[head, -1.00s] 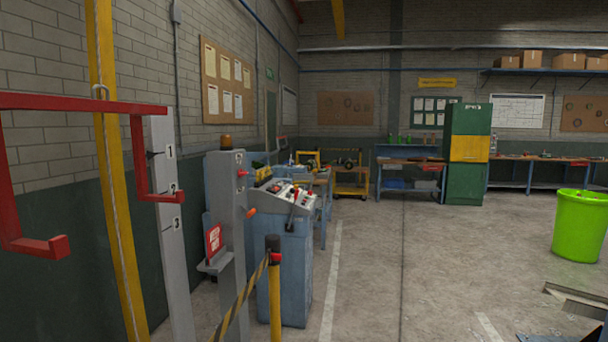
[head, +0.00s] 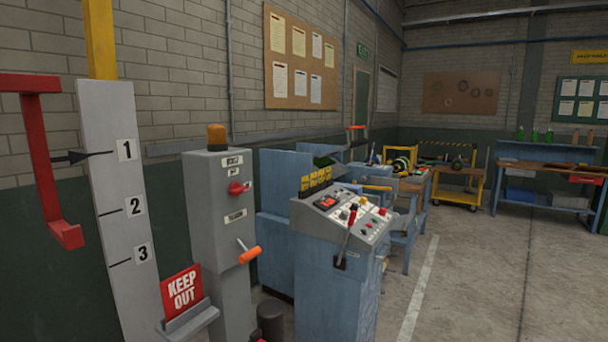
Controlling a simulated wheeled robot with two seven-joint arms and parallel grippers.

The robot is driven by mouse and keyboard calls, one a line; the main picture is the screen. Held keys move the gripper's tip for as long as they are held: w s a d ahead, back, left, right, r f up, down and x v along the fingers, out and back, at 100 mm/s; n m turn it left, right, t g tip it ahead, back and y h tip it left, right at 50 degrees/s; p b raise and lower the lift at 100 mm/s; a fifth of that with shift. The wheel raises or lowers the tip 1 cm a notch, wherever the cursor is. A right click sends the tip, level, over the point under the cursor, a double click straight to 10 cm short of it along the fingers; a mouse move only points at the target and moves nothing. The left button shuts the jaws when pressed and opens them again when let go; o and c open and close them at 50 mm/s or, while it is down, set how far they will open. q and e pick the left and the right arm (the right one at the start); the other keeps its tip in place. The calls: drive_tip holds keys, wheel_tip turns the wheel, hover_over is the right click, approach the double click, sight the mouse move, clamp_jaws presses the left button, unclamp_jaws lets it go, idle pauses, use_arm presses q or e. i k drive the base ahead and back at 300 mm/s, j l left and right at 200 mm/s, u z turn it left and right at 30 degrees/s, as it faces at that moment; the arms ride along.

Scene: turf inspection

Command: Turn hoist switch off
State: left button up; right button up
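A grey post (head: 215,225) with an orange beacon (head: 217,137) on top stands left of centre. A red rotary switch (head: 238,188) sits on the upper part of its face, under a small label (head: 232,162) too small to read surely. The red handle points to the right. Neither of my grippers is in view, and nothing touches the switch.
A red KEEP OUT sign (head: 182,291) stands on a ledge by the post. A blue control console (head: 337,280) stands close on the right. A numbered grey board (head: 118,200) and red bracket (head: 48,150) are at left. Open floor (head: 470,280) lies right.

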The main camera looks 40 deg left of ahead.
sight(236, 189)
drive_tip(key=i+u, duration=0.1)
drive_tip(key=i, duration=0.45)
drive_tip(key=i+l, duration=0.1)
drive_tip(key=i, duration=0.45)
drive_tip(key=i+l+u, duration=0.15)
drive_tip(key=i, duration=0.4)
drive_tip(key=i+l+u, duration=0.1)
drive_tip(key=i, duration=0.45)
